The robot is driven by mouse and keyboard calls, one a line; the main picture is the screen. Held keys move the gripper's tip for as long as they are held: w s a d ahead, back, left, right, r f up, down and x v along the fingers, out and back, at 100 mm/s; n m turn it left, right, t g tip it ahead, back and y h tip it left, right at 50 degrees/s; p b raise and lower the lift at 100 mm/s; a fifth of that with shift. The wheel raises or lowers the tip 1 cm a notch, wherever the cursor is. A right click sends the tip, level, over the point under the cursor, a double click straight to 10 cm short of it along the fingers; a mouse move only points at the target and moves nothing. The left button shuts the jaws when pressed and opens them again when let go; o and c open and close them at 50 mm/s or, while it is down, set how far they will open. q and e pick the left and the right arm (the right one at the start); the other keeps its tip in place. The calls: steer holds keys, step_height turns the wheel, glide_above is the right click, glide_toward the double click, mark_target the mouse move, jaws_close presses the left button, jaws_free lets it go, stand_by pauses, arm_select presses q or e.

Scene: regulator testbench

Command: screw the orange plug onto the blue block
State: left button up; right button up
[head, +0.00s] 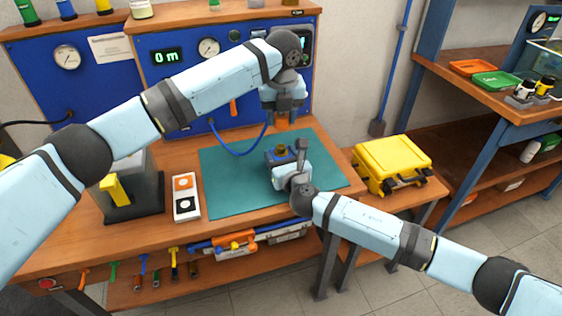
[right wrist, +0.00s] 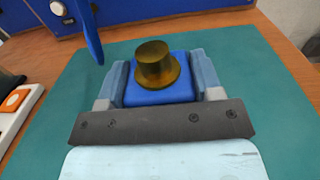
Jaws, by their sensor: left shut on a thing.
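The blue block (right wrist: 160,96) stands on the green mat (head: 222,180) with a round brass fitting (right wrist: 156,64) pointing up from its top. My right gripper (head: 286,158) comes in low from the front, its fingers against two opposite sides of the block; the right wrist view shows both fingers close along it. My left gripper (head: 283,106) hangs fingers-down above the block and is shut on the orange plug (head: 282,120), mostly hidden between the fingers. The plug is clear of the fitting, with a visible gap below it.
A blue gauge panel (head: 180,84) stands behind the mat, with a blue hose (head: 228,150) curving down from it. A yellow case (head: 393,158) sits at right.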

mark_target(282, 146)
steer(key=c, duration=0.4)
arm_select(q)
steer(key=shift+f, duration=2.45)
steer(key=shift+f, duration=0.15)
steer(key=shift+f, duration=0.75)
steer(key=shift+f, duration=0.6)
arm_select(e)
jaws_close()
arm_select(q)
steer(key=m, duration=0.4)
steer(key=m+h, duration=0.1)
steer(key=m, duration=0.5)
